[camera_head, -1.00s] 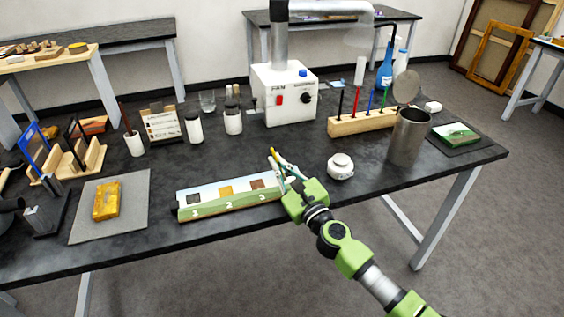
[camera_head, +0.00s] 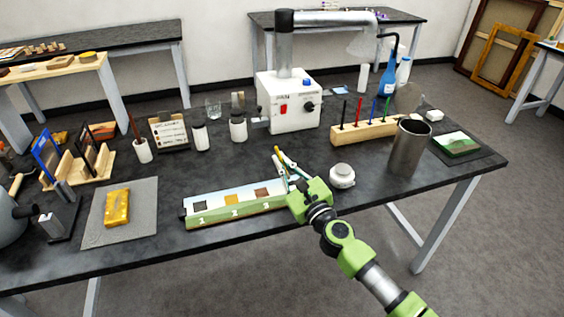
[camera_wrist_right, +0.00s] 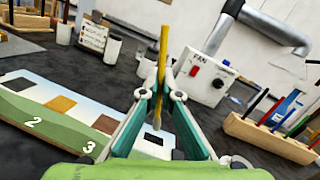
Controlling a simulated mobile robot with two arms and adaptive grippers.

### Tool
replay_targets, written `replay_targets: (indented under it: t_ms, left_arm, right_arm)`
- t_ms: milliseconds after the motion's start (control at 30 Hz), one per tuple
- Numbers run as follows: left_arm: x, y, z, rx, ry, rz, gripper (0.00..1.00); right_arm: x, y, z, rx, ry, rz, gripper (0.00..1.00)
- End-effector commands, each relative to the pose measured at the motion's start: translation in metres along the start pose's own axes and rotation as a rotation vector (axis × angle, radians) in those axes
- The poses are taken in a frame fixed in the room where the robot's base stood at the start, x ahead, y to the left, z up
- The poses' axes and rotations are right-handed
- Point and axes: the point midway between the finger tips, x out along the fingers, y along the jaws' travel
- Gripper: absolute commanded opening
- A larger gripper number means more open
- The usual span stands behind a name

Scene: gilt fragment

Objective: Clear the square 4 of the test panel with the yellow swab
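The test panel (camera_head: 240,210) lies near the table's front edge; it also shows in the right wrist view (camera_wrist_right: 65,127). Its dark, orange and brown squares are in plain view. Square 4 (camera_wrist_right: 153,139) shows between my fingers in the right wrist view, pale in part with dark patches; in the head view my gripper covers it. My right gripper (camera_head: 284,162) is over the panel's right end, shut on the yellow swab (camera_wrist_right: 163,50). The swab stands nearly upright between the fingertips. I cannot tell whether its lower end touches the panel. My left gripper is out of view.
A wooden rack (camera_head: 350,135) with several coloured swabs stands back right. Behind is a white fan box (camera_head: 289,105). A yellow block (camera_head: 117,207) lies on a grey mat (camera_head: 141,222) at left.

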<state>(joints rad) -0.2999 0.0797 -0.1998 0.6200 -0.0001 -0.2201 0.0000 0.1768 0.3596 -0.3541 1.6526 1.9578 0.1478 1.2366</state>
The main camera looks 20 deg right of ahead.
Motion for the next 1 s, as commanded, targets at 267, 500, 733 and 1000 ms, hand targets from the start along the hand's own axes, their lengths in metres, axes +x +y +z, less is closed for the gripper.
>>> replay_targets:
  t_ms: [267,500,733,1000]
  left_arm:
    - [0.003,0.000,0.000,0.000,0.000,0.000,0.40]
    - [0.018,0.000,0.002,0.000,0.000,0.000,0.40]
    - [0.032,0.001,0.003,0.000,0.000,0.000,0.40]
    - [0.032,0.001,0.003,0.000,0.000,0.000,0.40]
  right_arm:
    - [0.001,0.001,-0.003,0.000,0.000,0.000,0.00]
    - [0.006,0.004,-0.018,-0.001,-0.001,-0.001,0.00]
    - [0.014,0.008,-0.033,0.000,-0.002,0.000,0.00]
    - [0.016,0.008,-0.034,-0.001,-0.001,0.000,0.00]
